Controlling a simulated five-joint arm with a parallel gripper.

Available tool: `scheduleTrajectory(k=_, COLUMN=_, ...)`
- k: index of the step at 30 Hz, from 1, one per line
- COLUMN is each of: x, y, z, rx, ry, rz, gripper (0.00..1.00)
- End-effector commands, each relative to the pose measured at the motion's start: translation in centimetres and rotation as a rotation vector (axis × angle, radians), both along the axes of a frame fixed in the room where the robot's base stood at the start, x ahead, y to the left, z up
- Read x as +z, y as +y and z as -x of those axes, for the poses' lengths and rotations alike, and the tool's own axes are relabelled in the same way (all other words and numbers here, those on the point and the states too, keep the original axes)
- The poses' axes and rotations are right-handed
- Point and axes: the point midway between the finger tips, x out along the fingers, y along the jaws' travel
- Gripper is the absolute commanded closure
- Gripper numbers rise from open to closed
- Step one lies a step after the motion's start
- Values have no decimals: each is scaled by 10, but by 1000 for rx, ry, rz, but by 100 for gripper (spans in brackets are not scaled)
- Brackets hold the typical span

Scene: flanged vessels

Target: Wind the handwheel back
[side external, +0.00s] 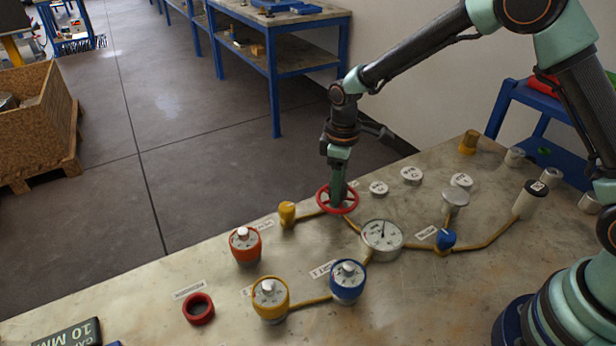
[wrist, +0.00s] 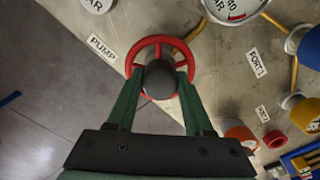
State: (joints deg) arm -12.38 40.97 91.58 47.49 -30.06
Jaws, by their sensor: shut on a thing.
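The red handwheel (side external: 350,207) sits on the bench top near its far edge, at the centre of the side view. In the wrist view the wheel (wrist: 138,55) shows its red rim and spokes around a dark grey hub (wrist: 160,80). My gripper (side external: 337,200) points down at the wheel from above. In the wrist view its two green fingers (wrist: 158,78) are on either side of the hub, shut on it. The underside of the hub and the stem are hidden.
A round pressure gauge (side external: 382,236) stands close in front. A yellow fitting (side external: 287,214) is left of the wheel. A loose red ring (side external: 198,309) lies at front left.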

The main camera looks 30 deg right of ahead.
Motion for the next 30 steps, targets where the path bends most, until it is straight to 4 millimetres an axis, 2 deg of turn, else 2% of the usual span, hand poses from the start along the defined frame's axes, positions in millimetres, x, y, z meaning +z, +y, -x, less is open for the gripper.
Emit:
scheduleTrajectory(k=13, x=2, y=0, z=-1, rx=11, ry=-4, rz=-1, gripper=100)
scheduleTrajectory(k=14, x=2, y=0, z=-1, rx=11, ry=-4, rz=-1, gripper=45)
scheduleTrajectory(k=15, x=2, y=0, z=-1, rx=11, ry=-4, rz=-1, gripper=29)
scheduleTrajectory(k=16, x=2, y=0, z=-1, rx=11, ry=-4, rz=-1, gripper=18)
scheduleTrajectory(k=26, x=2, y=0, z=0, rx=10, ry=-1, rz=0, gripper=18)
scheduleTrajectory(k=30, x=12, y=0, z=-1, rx=10, ry=-4, rz=-1, gripper=18)
